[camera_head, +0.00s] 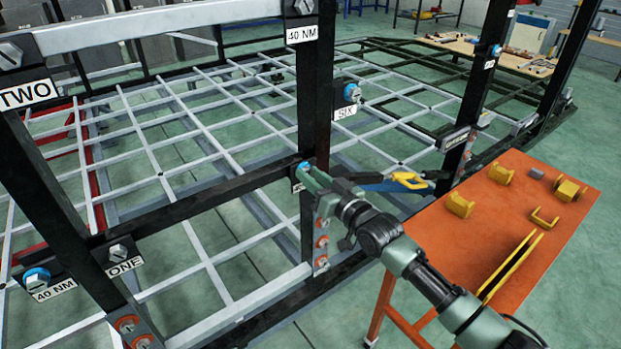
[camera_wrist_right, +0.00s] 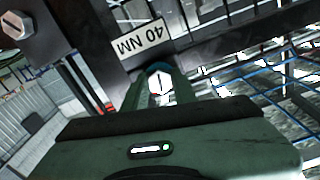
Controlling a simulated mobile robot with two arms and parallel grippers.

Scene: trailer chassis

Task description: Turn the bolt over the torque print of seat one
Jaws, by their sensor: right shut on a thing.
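A bolt with a blue ring (camera_head: 304,167) sits on the middle black post, at the right end of the low cross beam. My right gripper (camera_head: 312,178) is shut on it, its arm coming from the lower right. In the right wrist view the bolt head (camera_wrist_right: 160,82) shows between the two fingers (camera_wrist_right: 160,90), beside a white "40 NM" print (camera_wrist_right: 142,37). In the head view that print (camera_head: 297,187) is mostly hidden by the gripper. The "ONE" print (camera_head: 124,266) is at the beam's left end, below a plain silver bolt (camera_head: 118,252). My left gripper is out of view.
Another blue-ringed bolt (camera_head: 37,278) with a "40 NM" print is at lower left; one by "SIX" (camera_head: 352,93) is behind. Prints "TWO" and "40 NM" (camera_head: 302,34) are above. An orange table (camera_head: 500,235) with yellow brackets stands right, near my arm.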

